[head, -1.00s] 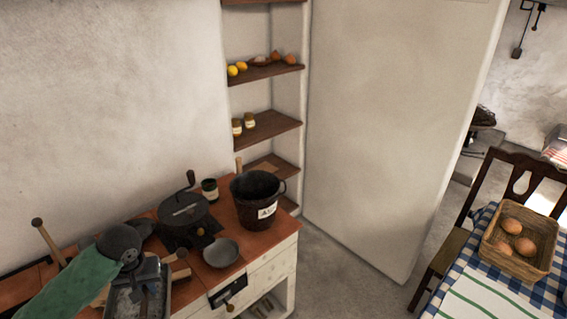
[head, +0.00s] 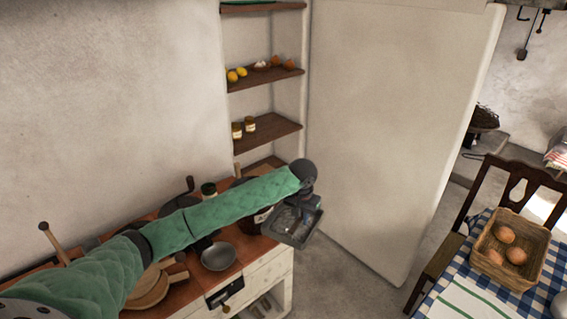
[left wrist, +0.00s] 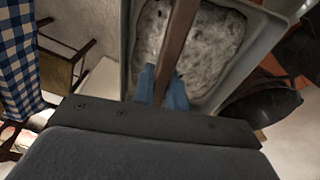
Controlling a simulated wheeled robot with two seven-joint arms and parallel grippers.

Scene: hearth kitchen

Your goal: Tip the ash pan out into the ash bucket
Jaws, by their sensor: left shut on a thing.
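The ash pan (head: 287,239) is a grey metal tray beyond the counter's right edge in the head view, roughly level. In the left wrist view grey ash (left wrist: 200,45) lies in the pan (left wrist: 253,52), under a brown bar handle (left wrist: 178,35). My left gripper (left wrist: 161,88) is shut on that handle with its blue fingers; it also shows in the head view (head: 306,205). The dark ash bucket (head: 262,219) stands on the counter's right end, mostly hidden behind my green-sleeved arm. A dark round shape, probably the bucket (left wrist: 262,106), is right of the pan in the wrist view.
A checked table (head: 535,280) with an egg basket (head: 510,250) is at right.

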